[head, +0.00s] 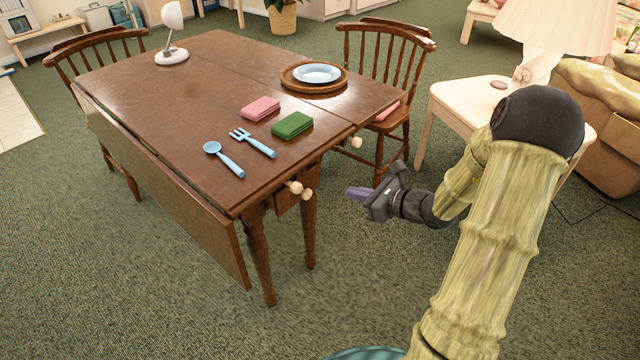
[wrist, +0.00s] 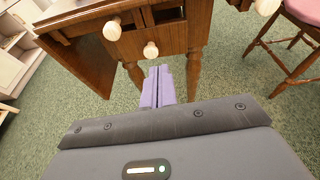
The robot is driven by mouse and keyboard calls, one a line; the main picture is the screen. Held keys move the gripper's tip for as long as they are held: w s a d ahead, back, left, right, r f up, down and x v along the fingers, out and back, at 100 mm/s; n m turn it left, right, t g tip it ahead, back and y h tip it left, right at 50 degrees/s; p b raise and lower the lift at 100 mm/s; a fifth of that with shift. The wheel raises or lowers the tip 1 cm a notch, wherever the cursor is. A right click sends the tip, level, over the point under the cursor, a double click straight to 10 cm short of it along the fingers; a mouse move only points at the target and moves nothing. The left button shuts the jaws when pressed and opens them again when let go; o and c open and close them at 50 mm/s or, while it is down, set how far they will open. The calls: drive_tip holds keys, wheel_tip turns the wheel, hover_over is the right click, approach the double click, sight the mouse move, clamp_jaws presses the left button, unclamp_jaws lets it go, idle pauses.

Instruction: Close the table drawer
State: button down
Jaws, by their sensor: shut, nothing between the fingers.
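The brown wooden drop-leaf table (head: 165,85) stands at the left and middle of the head view. Pale round knobs (head: 305,193) stick out under its near right end. In the wrist view, a wooden drawer front (wrist: 168,40) carries a pale knob (wrist: 150,50) under the tabletop. How far the drawer stands out is hard to tell. My gripper (head: 352,193) is to the right of the knobs in the head view, apart from the table. Its purple fingers (wrist: 158,76) are shut and empty, pointing at the drawer front from a short distance.
A blue spoon (head: 223,159), a blue fork (head: 252,142), pink and green cloths (head: 292,125) and a plate (head: 317,73) lie on the table. A chair (head: 385,60) stands behind it. A cream side table (head: 455,100) is behind my arm. Carpet before the drawer is clear.

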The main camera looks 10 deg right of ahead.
drive_tip(key=shift+w+d+m+t, duration=0.25)
drive_tip(key=shift+d+m+t, duration=0.2)
drive_tip(key=shift+d, duration=0.3)
drive_tip(key=b, duration=0.4)
approach(311, 174)
drive_tip(key=x, duration=0.5)
drive_tip(key=shift+w+f, duration=0.15)
drive_tip(key=shift+f, duration=0.05)
drive_tip(key=shift+w+a+r+h, duration=0.1)
drive_tip(key=shift+w+a+h, duration=0.25)
drive_tip(key=shift+w, duration=0.1)
drive_tip(key=shift+a, duration=0.1)
